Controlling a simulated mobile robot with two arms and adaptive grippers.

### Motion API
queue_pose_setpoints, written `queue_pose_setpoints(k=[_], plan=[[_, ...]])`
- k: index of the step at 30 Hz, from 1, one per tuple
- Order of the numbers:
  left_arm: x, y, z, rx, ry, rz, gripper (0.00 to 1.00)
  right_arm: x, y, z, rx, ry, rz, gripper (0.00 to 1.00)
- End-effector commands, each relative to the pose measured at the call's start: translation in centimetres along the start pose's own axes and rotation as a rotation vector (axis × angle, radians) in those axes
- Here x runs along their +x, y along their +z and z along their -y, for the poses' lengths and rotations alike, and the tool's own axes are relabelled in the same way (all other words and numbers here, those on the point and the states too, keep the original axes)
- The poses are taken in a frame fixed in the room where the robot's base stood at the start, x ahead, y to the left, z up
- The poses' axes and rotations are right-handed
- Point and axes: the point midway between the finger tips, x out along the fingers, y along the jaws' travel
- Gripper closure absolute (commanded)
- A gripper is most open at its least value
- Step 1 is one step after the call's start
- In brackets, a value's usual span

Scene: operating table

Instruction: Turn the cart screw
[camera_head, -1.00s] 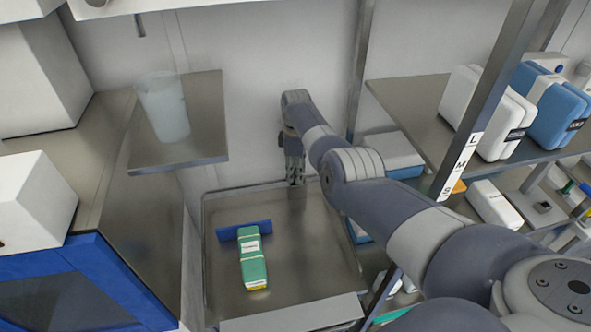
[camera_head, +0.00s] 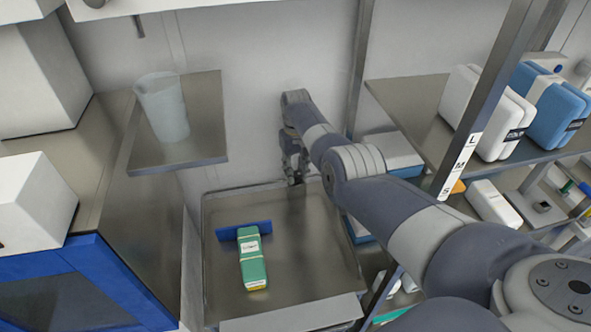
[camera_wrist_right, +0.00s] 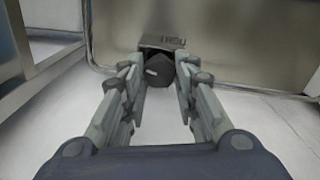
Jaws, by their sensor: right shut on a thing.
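The cart screw (camera_wrist_right: 158,70) is a dark knob under a grey block with lettering, seen at the top middle of the right wrist view. My right gripper (camera_wrist_right: 159,72) has its two fingers on either side of the knob, shut on it. In the head view my right gripper (camera_head: 296,170) points down at the back edge of the steel cart tray (camera_head: 320,250). The screw itself is hidden there. My left gripper is not in view.
A green-and-white box (camera_head: 252,262) and a blue bar (camera_head: 243,231) lie on the tray. A clear beaker (camera_head: 163,108) stands on a shelf to the left. A metal post (camera_head: 490,95) and a shelf with packages (camera_head: 425,100) stand at the right.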

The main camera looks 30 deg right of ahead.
Motion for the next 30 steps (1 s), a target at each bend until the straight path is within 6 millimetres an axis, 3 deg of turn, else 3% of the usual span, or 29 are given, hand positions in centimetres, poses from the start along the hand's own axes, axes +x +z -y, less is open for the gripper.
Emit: queue_pose_setpoints(k=[30], plan=[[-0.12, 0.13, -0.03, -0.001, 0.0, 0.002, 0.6, 0.04, 0.01, 0.13, 0.962, -0.004, 0.0, 0.96]])
